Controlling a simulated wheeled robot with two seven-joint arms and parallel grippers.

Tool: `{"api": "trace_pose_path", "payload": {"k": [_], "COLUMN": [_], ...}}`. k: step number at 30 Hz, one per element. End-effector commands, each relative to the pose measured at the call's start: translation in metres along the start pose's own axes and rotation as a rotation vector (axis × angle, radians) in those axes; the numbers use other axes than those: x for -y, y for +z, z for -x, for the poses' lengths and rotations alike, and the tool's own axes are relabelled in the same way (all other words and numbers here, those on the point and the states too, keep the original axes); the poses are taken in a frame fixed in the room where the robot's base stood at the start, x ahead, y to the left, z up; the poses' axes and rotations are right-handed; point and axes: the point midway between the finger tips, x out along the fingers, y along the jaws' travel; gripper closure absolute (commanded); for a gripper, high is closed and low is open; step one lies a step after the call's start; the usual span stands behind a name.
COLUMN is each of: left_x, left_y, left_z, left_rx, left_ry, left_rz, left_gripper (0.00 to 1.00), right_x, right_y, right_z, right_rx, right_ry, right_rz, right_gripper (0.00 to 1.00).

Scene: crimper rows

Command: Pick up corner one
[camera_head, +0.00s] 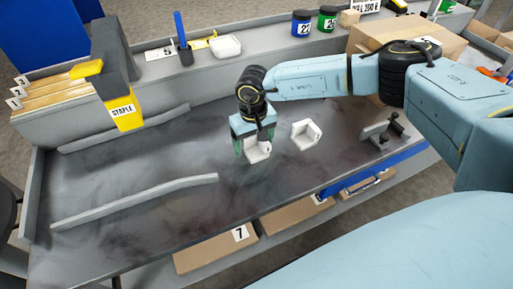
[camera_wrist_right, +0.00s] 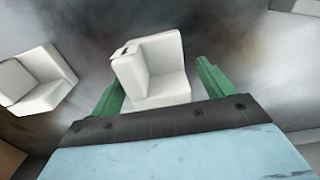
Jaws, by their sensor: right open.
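Two white corner pieces lie on the dark grey bench top (camera_head: 160,165). One corner piece (camera_head: 257,152) is under my right gripper (camera_head: 255,147) in the head view. In the right wrist view this corner piece (camera_wrist_right: 152,70) shows between the two green fingers of the gripper (camera_wrist_right: 160,85), which are open with a gap on each side. The other corner piece (camera_head: 305,135) lies just to the right in the head view, and at the left in the wrist view (camera_wrist_right: 38,80). I cannot tell which one is corner one. My left gripper is not in view.
Two grey rails (camera_head: 135,200) lie on the left half of the bench. A grey clamp-like fixture (camera_head: 378,133) stands at the right. A yellow STAPLE device (camera_head: 125,112), jars (camera_head: 301,23) and a cardboard box (camera_head: 400,35) stand along the back.

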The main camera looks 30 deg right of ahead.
Motion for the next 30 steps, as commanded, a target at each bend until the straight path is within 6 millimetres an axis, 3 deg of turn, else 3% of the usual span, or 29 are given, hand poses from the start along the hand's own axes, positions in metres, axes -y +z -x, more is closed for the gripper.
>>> {"api": "trace_pose_path", "payload": {"k": [9,20,30], "left_x": [-0.0010,-0.0010,-0.0009], "left_y": [-0.0002,-0.0002,-0.0012], "left_z": [0.0052,0.0051,0.0061], "left_rx": [-0.003,-0.004,-0.006], "left_ry": [0.002,0.002,0.002], "left_rz": [0.001,0.001,0.001], "left_gripper": [1.00,1.00,1.00], "right_x": [0.0001,0.0002,0.0002], "right_y": [-0.0001,-0.0002,-0.0004], "right_z": [-0.0046,-0.0042,0.0000], "right_rx": [0.000,0.000,-0.001], "right_ry": [0.000,0.000,-0.001], "right_rz": [0.000,0.000,-0.001], "right_gripper": [0.20,0.66,0.67]}}
